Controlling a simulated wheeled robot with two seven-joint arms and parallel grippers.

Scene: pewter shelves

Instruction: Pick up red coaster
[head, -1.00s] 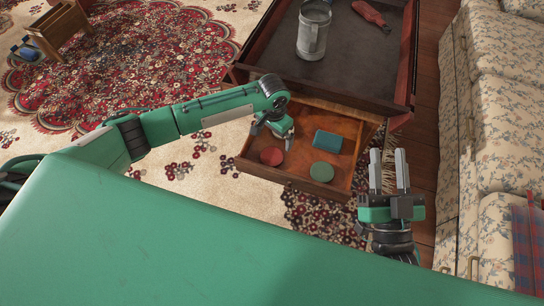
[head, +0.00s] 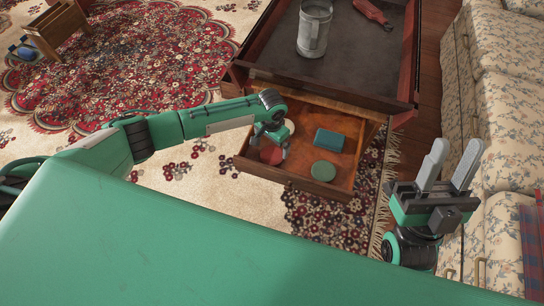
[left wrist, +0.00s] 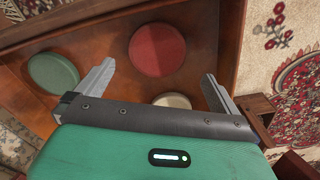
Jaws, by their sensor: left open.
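The red coaster (head: 271,155) is a round disc lying flat in the open wooden drawer. It shows whole in the left wrist view (left wrist: 157,50). My left gripper (head: 273,150) is over the drawer, right above the red coaster and partly covering it. In the left wrist view my left gripper (left wrist: 160,85) is open, and the red coaster lies beyond and between its fingertips, with nothing held. My right gripper (head: 450,165) is open and empty, to the right of the drawer near the sofa.
The drawer (head: 293,178) also holds a green coaster (head: 323,171), a teal block (head: 329,141) and a cream disc (left wrist: 172,101). The drawer's walls stand close around my left gripper. A metal mug (head: 314,28) and a red-handled object (head: 372,13) sit on the table top above.

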